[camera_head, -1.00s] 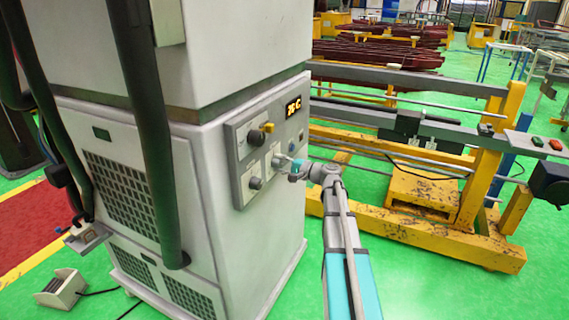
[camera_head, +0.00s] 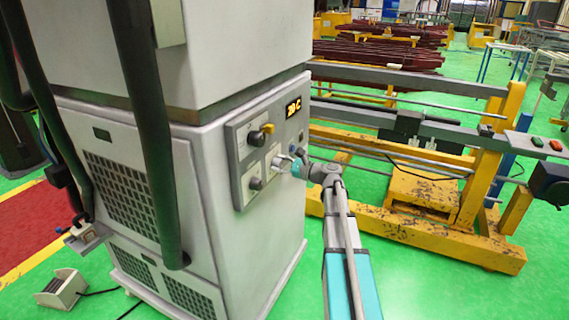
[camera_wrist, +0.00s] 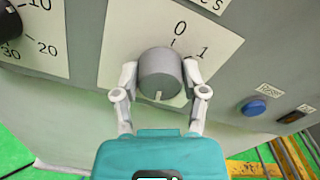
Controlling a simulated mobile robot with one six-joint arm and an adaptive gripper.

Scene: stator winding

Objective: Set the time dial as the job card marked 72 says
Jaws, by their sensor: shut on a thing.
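In the wrist view a round grey knob (camera_wrist: 160,74) sits on a white scale plate (camera_wrist: 222,46) with 0 and 1 showing; the label above is cut off to a final "s". A short white mark is on the knob's lower edge. My gripper (camera_wrist: 160,80) is shut on this knob, one finger on each side. In the head view my gripper (camera_head: 294,160) is at the machine's control panel (camera_head: 236,142). The fingers and plate edge hide part of the scale. I cannot read a time label, and no card marked 72 can be made out.
Left of the held knob is a black knob (camera_wrist: 9,22) with a scale showing 10, 20 and 30. To its right is a blue button (camera_wrist: 254,107) marked Reset. A yellow frame (camera_head: 482,165) stands to the right.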

